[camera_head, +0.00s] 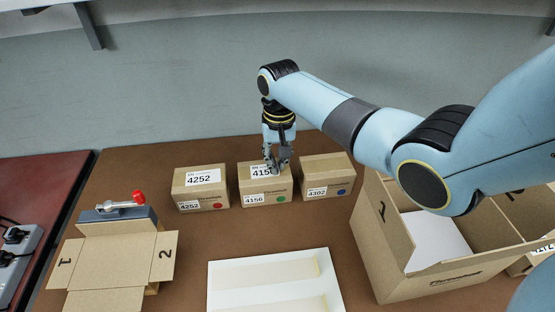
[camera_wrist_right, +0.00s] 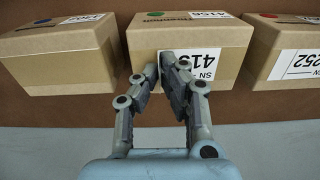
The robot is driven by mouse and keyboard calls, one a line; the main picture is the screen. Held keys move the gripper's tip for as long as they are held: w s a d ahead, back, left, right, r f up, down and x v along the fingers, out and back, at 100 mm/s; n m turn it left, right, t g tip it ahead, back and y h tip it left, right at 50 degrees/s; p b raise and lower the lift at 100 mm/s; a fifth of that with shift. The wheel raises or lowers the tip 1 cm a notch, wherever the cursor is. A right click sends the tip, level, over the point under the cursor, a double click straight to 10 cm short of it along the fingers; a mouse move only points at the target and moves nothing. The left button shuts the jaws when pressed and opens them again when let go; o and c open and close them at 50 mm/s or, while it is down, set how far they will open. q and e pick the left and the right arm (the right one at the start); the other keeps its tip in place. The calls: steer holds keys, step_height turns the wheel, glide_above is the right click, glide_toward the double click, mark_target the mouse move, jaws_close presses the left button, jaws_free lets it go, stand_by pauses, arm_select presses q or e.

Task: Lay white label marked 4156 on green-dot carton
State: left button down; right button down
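The green-dot carton (camera_head: 265,183) stands in the middle of a row of three on the brown table. The white label marked 4156 (camera_head: 262,171) lies on its top, partly hidden by my right gripper (camera_head: 277,168). In the wrist view the label (camera_wrist_right: 203,66) looks flat on the carton's top (camera_wrist_right: 230,40), towards one end. A smaller printed 4156 sticker (camera_head: 255,199) is on the carton's front. My right gripper's fingertips (camera_wrist_right: 158,62) are close together with a narrow gap, right at the label's edge. Any contact is hard to see. My left gripper is not in view.
The red-dot carton (camera_head: 200,189), with a 4252 label on top, stands left. The blue-dot carton (camera_head: 327,176) stands right, its top bare. A white tray (camera_head: 225,296) lies in front. A large open box (camera_head: 385,262) is at right, a red-handled fixture (camera_head: 120,215) at left.

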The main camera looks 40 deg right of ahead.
steer(key=c, duration=1.4)
jaws_free()
step_height(320, 180, up, 12)
steer(key=shift+s+d, duration=0.1)
